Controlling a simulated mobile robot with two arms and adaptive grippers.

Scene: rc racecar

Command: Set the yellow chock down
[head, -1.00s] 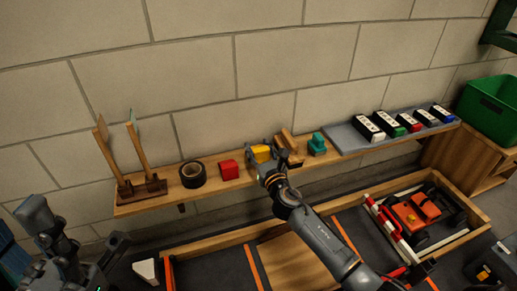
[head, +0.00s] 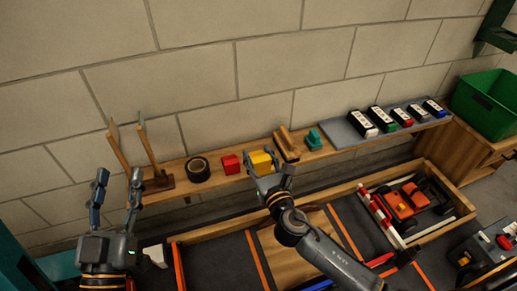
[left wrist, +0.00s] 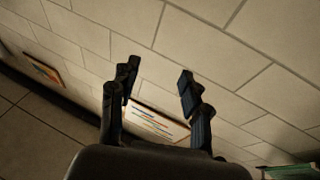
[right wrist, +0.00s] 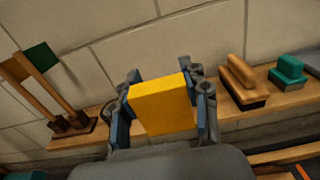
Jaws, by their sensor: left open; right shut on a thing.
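The yellow chock (head: 261,161) is a block at the shelf (head: 318,157), between a red block (head: 231,164) and a wooden-handled brush (head: 287,144). My right gripper (head: 269,174) is shut on it. In the right wrist view the chock (right wrist: 160,106) sits upright between the two fingers (right wrist: 163,115), its broad face towards the camera. Whether its underside touches the shelf is hidden. My left gripper (head: 117,188) is open and empty, raised at the left in front of the wall. The left wrist view shows its fingers (left wrist: 155,98) spread with nothing between them.
A black tape roll (head: 196,169) and wooden-handled tools in a stand (head: 158,183) are left on the shelf. Below, a wooden-edged bench holds an orange car (head: 408,202). A green bin (head: 487,104) stands far right.

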